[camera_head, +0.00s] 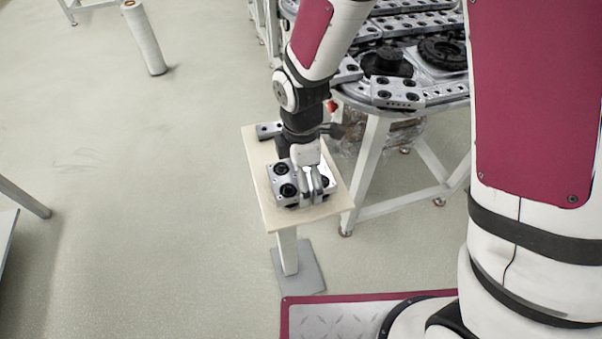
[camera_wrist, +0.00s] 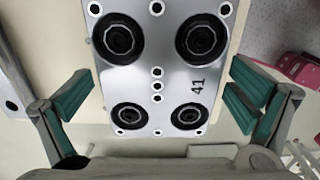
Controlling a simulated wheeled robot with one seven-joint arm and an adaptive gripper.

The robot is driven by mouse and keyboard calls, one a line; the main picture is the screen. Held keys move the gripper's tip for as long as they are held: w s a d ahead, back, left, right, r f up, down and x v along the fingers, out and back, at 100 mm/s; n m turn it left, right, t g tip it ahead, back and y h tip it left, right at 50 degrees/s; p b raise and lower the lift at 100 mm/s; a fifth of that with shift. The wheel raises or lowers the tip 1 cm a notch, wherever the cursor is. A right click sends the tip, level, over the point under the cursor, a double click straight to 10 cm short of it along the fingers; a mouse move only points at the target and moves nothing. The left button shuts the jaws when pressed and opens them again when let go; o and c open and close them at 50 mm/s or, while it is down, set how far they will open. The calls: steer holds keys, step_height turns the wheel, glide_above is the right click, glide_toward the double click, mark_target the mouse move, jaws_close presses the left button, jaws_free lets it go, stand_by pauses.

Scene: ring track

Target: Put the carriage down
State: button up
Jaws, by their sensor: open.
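The carriage (camera_head: 287,190) is a silver metal block with black round wheels or rollers. It sits on a small pale wooden-topped stand (camera_head: 263,200). In the wrist view the carriage (camera_wrist: 172,88) shows a flat plate marked 41, with two large and two smaller black rollers. My gripper (camera_head: 313,190) is above the carriage, pointing down. In the wrist view my gripper (camera_wrist: 158,118) is open, with its green-padded fingers on either side of the plate and gaps between pads and plate. The carriage's underside is hidden.
A grey metal block (camera_head: 268,130) lies at the stand's back left corner. The ring track table (camera_head: 425,98), with metal carriages on it, stands at the back right. A white roll (camera_head: 143,38) stands on the floor at the back left. The floor left of the stand is clear.

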steer(key=shift+r, duration=0.1)
step_height(320, 180, up, 12)
steer(key=shift+p, duration=0.3)
steer(key=s+d+r+m+t, duration=0.2)
steer(key=s+d+r+m, duration=0.4)
steer(key=d+r+m, duration=0.5)
steer(key=s+d+r+m+t, duration=0.2)
steer(key=s+d+r+m, duration=0.1)
steer(key=s+d+m, duration=0.4)
steer(key=shift+s+d+r+m, duration=0.25)
steer(key=shift+s+m, duration=1.1)
steer(key=shift+m, duration=0.25)
